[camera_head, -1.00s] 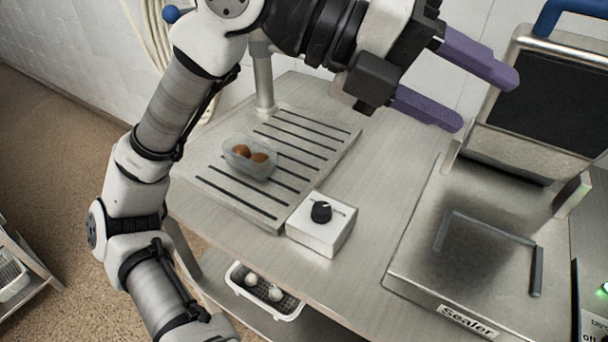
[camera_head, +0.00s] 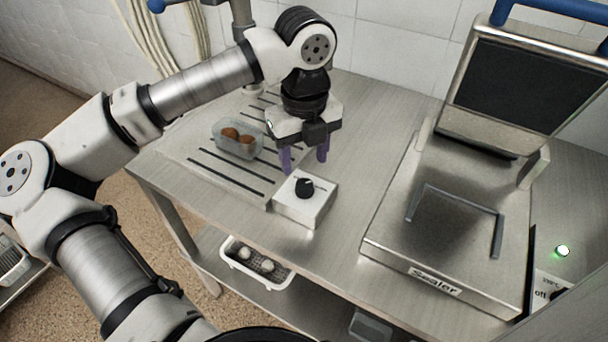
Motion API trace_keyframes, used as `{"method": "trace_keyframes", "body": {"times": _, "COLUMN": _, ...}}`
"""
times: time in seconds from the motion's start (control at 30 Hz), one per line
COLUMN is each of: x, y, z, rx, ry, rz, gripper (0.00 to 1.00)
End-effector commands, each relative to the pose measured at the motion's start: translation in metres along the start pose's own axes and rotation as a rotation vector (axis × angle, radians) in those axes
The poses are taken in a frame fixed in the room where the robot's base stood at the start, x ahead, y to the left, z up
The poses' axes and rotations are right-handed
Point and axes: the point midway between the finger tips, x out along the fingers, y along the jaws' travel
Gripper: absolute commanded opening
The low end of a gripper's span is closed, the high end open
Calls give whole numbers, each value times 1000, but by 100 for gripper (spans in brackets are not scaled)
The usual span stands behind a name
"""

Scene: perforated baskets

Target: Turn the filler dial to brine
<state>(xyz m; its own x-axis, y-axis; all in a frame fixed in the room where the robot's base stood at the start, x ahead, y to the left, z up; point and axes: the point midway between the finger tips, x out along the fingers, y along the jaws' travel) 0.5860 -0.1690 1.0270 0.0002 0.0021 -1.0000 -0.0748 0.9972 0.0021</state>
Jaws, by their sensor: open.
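The filler dial is a black knob (camera_head: 305,187) on top of a small white box (camera_head: 298,209) at the front edge of the slatted drain plate. The knob's pointer direction and any markings are too small to read. My gripper (camera_head: 304,163) points down with its two purple fingers apart and empty. It is just behind and above the knob in the picture. I cannot tell the exact height gap, but no contact shows.
A clear tub (camera_head: 238,140) with brown round items stands on the slatted plate (camera_head: 215,175) to the left. A steel sealer (camera_head: 440,262) with its lid raised stands right. A white basket (camera_head: 257,262) with pale round items sits on the shelf below. Bare counter (camera_head: 372,150) lies between dial box and sealer.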

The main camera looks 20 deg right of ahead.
Motion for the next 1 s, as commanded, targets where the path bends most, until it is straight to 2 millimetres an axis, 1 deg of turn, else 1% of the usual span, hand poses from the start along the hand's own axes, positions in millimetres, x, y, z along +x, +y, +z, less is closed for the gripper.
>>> {"method": "trace_keyframes", "body": {"times": 0.1, "x": 23, "y": 0, "z": -1, "rx": 1, "ry": 5, "rz": -2, "gripper": 52}}
{"method": "trace_keyframes", "body": {"times": 0.2, "x": 40, "y": 0, "z": -2, "rx": 2, "ry": 4, "rz": -2, "gripper": 52}}
{"method": "trace_keyframes", "body": {"times": 0.33, "x": 56, "y": 0, "z": -1, "rx": 1, "ry": 2, "rz": -3, "gripper": 52}}
{"method": "trace_keyframes", "body": {"times": 0.5, "x": 66, "y": 0, "z": -1, "rx": 1, "ry": 0, "rz": -3, "gripper": 52}}
{"method": "trace_keyframes", "body": {"times": 0.77, "x": 67, "y": 0, "z": 0, "rx": 2, "ry": 0, "rz": -2, "gripper": 52}}
{"method": "trace_keyframes", "body": {"times": 1.0, "x": 67, "y": 0, "z": 0, "rx": 2, "ry": 0, "rz": -2, "gripper": 21}}
